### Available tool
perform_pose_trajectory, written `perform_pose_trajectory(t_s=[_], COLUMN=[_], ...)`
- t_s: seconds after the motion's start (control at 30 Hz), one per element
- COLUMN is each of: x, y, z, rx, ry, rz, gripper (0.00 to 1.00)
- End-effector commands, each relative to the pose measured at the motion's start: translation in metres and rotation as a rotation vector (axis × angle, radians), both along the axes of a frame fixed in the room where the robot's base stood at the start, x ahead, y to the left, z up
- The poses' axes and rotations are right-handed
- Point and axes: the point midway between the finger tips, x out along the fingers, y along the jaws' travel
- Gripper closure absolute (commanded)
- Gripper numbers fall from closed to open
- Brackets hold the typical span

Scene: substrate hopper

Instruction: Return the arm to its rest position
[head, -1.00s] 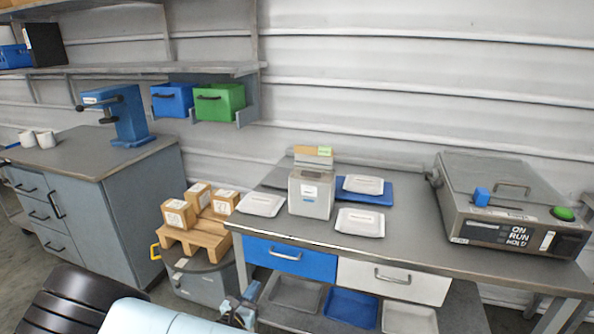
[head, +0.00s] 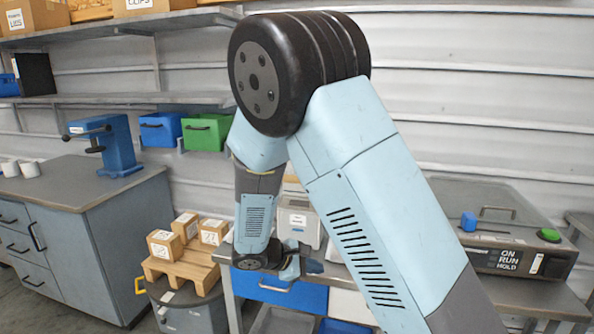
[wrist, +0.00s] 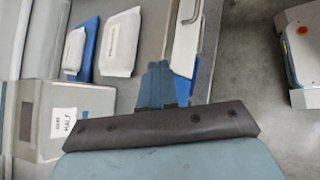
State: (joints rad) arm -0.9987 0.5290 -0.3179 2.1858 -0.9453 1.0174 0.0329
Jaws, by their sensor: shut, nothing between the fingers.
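My arm is raised and folded across the middle of the head view, its upper links hiding much of the bench. My gripper (head: 301,268) hangs low in front of the bench's near edge, by the blue drawer (head: 265,289). In the wrist view the fingers (wrist: 157,86) are together and hold nothing. The grey box with a white label (head: 299,222) stands on the bench behind the arm; it also shows in the wrist view (wrist: 40,145).
Small cartons (head: 187,227) sit on a wooden pallet (head: 178,268) at left. A machine with a green button (head: 549,235) stands on the bench at right. White trays (wrist: 120,42) lie near the gripper. A blue press (head: 122,145) stands on the left cabinet.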

Motion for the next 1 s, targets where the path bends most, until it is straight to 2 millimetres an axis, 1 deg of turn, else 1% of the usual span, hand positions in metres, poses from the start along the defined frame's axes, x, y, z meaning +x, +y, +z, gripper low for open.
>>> perform_pose_trajectory(t_s=[0.03, 0.1, 0.27, 0.5, 0.77, 1.0], x=[-0.002, -0.005, -0.016, -0.039, -0.07, -0.104], y=[-0.011, -0.025, -0.054, -0.094, -0.131, -0.157], z=[0.011, 0.024, 0.053, 0.096, 0.139, 0.176], rx=[0.044, 0.102, 0.232, 0.425, 0.63, 0.812], ry=[-0.007, -0.015, -0.035, -0.084, -0.16, -0.25], rz=[-0.046, -0.106, -0.238, -0.424, -0.604, -0.748], gripper=[1.0, 1.0, 1.0, 1.0, 1.0, 1.0])
